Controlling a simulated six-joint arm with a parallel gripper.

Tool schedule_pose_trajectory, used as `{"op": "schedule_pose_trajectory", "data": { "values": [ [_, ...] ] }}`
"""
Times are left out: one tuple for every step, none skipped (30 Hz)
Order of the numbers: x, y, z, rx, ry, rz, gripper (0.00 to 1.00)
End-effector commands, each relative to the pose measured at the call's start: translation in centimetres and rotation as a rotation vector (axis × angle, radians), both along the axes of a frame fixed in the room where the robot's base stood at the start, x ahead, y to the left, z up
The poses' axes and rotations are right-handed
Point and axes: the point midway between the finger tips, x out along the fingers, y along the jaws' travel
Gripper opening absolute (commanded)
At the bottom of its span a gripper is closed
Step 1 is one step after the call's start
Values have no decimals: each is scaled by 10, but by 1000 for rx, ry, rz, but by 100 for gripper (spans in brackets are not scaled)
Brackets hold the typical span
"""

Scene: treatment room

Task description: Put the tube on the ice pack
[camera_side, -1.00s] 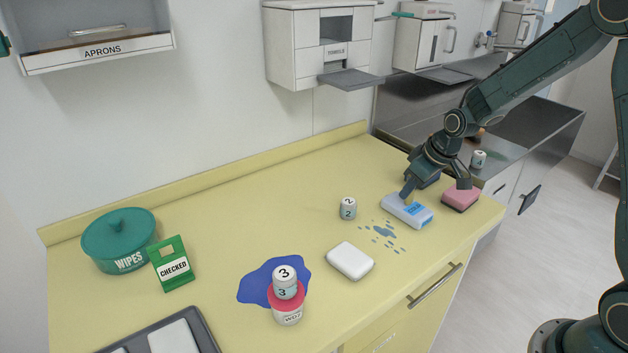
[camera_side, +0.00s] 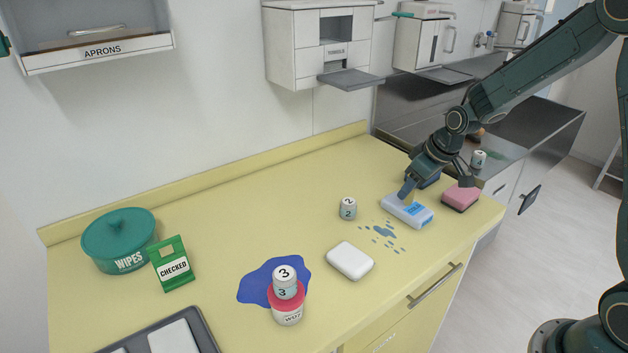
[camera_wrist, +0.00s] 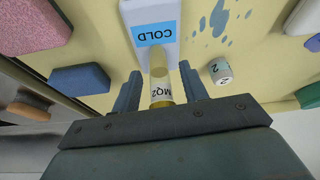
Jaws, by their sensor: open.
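The ice pack (camera_side: 420,216) is a white and pale blue block with a blue label, lying flat at the right of the yellow counter. In the wrist view the ice pack (camera_wrist: 166,22) shows its COLD label. The tube (camera_wrist: 161,88), yellowish with a white MQ2 label, is between my two fingers, with its far end overlapping the ice pack. My gripper (camera_wrist: 160,82) is open, with a gap on each side of the tube. In the side view my gripper (camera_side: 405,191) is low over the pack's left end and largely hides the tube. Whether the tube rests on the pack is unclear.
A pink sponge (camera_side: 461,198) lies right of the pack; a blue block (camera_wrist: 80,79) is close by. A small jar marked 2 (camera_side: 348,209), water drops (camera_side: 384,232) and a white block (camera_side: 350,261) are to the left. A stacked jar and tub (camera_side: 287,312) stand farther left.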

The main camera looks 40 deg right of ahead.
Motion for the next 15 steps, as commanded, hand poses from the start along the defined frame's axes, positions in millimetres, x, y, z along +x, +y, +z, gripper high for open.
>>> {"op": "schedule_pose_trajectory", "data": {
  "values": [
    [-1,0,4,-1,-2,0,44],
    [-2,-1,7,-1,-2,0,44],
    [-4,-1,10,-1,-2,0,44],
    [-5,-1,13,0,-3,0,44],
    [-6,-1,17,0,-3,0,44],
    [-8,-2,21,0,-3,0,44],
    [-10,-2,24,0,-3,0,44],
    [-11,-2,28,-1,-4,-1,44],
    [-13,-3,33,0,-4,-1,44],
    [-14,-3,37,0,-4,-1,44],
    [-16,-3,41,-1,-5,-2,44],
    [-18,-3,46,0,-3,0,44],
    [-20,-3,50,-1,-4,-1,44],
    [-22,-4,54,-1,-4,-1,44],
    [-24,-4,60,-1,-3,-1,44]
  ]
}}
